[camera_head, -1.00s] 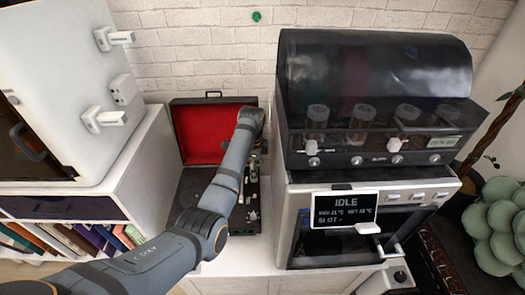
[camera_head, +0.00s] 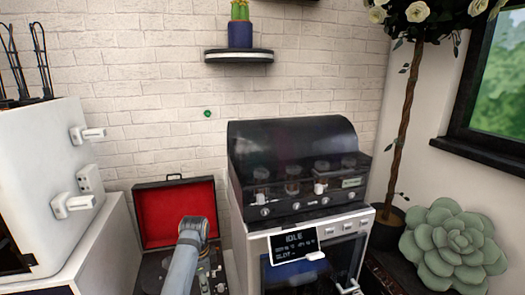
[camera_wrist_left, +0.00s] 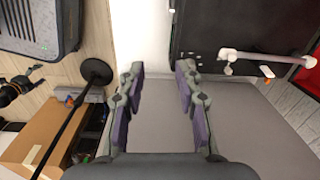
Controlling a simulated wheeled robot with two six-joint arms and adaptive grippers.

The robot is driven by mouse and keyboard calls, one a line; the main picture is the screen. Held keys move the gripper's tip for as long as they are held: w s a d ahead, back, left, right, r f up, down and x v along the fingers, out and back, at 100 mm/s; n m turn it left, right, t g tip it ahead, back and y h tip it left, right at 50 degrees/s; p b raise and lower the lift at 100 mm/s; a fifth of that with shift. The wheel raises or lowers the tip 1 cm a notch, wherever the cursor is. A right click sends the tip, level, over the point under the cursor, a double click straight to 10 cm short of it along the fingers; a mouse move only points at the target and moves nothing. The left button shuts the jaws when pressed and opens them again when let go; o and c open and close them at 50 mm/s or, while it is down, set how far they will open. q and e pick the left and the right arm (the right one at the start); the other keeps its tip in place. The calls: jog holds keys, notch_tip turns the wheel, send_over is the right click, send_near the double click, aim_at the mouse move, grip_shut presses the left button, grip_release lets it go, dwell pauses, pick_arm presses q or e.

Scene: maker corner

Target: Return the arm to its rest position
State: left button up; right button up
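My left arm shows in the head view as a grey-blue link that rises from the bottom edge in front of the open red-lined case (camera_head: 160,215). Its gripper is hidden in that view. In the left wrist view my left gripper (camera_wrist_left: 160,72) has its two fingers apart, with nothing held between them. The case's dark deck (camera_wrist_left: 215,40) with a white arm-like rod lies beyond the right finger, at the upper right. My right gripper is in neither view.
A black-and-silver machine (camera_head: 300,170) with an IDLE display stands right of the case. A white cabinet (camera_head: 45,190) stands left. A green succulent (camera_head: 450,245) is at the right. In the wrist view, a grey ribbed box (camera_wrist_left: 40,25) and a brown box (camera_wrist_left: 45,135) lie left.

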pick_arm(q)
jog(key=s+a+f+n+t, duration=0.1)
jog(key=s+a+f+n, duration=0.25)
jog(key=s, duration=0.25)
jog(key=s+a+f+n, duration=0.2)
jog(key=s+f+n, duration=0.25)
jog(key=s, duration=0.25)
jog(key=s+r+n+t, duration=0.1)
jog(key=s+r+n, duration=0.1)
jog(key=s, duration=0.5)
jog(key=s+r+n+t, duration=0.1)
jog(key=s+r+n, duration=0.15)
jog(key=s, duration=0.55)
notch_tip(320, 180, down, 23)
jog(key=a+g, duration=0.1)
jog(key=a, duration=0.2)
jog(key=s+a+f+g, duration=0.1)
jog(key=s+f, duration=1.9)
jog(key=s, duration=0.1)
notch_tip(320, 180, up, 14)
jog(key=p, duration=1.3)
jog(key=shift+w+a+f+n+y+p, duration=0.15)
jog(key=shift+w+f+n+y+p, duration=0.1)
jog(key=shift+n+y+p, duration=0.15)
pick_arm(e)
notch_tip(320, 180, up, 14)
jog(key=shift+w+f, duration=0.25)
